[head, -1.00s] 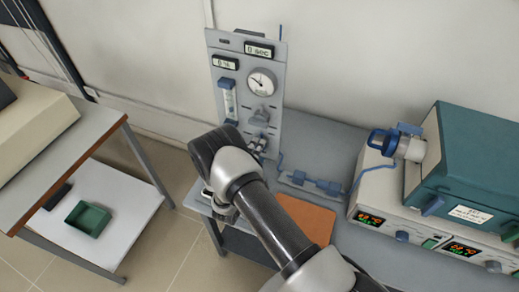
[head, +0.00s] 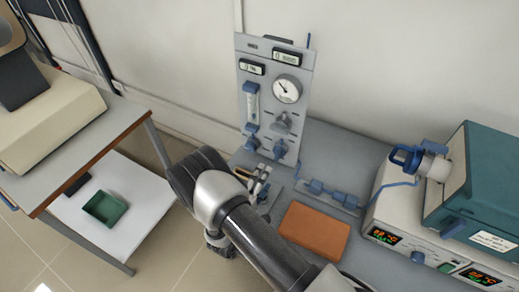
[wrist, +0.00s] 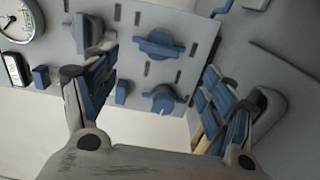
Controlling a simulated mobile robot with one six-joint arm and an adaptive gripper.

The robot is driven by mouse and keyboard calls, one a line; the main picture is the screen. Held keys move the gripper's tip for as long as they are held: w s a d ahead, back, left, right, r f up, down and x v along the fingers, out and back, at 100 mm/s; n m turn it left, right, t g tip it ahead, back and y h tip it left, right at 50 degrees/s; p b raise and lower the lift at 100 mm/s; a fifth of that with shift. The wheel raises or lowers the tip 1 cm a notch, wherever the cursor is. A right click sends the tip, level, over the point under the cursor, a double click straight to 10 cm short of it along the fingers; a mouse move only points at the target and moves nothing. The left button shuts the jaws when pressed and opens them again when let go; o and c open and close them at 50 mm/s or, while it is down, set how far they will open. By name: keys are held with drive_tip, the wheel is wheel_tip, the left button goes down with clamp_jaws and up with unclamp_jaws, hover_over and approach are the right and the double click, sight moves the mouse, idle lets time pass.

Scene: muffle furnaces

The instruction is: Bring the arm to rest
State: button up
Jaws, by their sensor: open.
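My arm crosses the lower middle of the head view, over the front left of the grey bench. My gripper (wrist: 152,97) shows large in the wrist view, with its two blue-padded fingers spread apart and nothing between them. In the head view, the gripper (head: 259,184) is partly hidden by my dark wrist joint, below the grey control panel (head: 254,103). In the wrist view, the panel (wrist: 197,60) and its blue knobs (wrist: 160,45) lie beyond the fingers. I cannot tell the exact gap.
An orange mat (head: 314,231) lies on the grey bench (head: 348,158). A teal furnace (head: 490,185) stands on a cream control unit (head: 393,206) at right. At left, a side table (head: 100,134) has a green tray (head: 105,208) on its lower shelf. Floor is clear between.

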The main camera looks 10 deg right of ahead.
drive_tip(key=s+d+r+m+g+h, duration=0.25)
drive_tip(key=d+r+g, duration=0.3)
drive_tip(key=r, duration=0.35)
drive_tip(key=s+d+r+m+g+h, duration=0.2)
drive_tip(key=d+r+m+g, duration=0.3)
drive_tip(key=r, duration=0.4)
drive_tip(key=s+d+r+m+g+y, duration=0.3)
drive_tip(key=s+d+r+g+y, duration=0.15)
drive_tip(key=s+r, duration=0.5)
drive_tip(key=s+a+r+t+y, duration=0.2)
drive_tip(key=s+a+r+y, duration=0.1)
drive_tip(key=s+a+y, duration=0.1)
drive_tip(key=s+a+r+t+y, duration=0.2)
drive_tip(key=s+a+y, duration=0.3)
drive_tip(key=s, duration=0.4)
drive_tip(key=shift+s+a+r+t+y, duration=0.15)
drive_tip(key=shift+s+r+t+y, duration=0.2)
drive_tip(key=shift+t+y, duration=0.35)
drive_tip(key=shift+w, duration=0.1)
drive_tip(key=shift+c, duration=0.4)
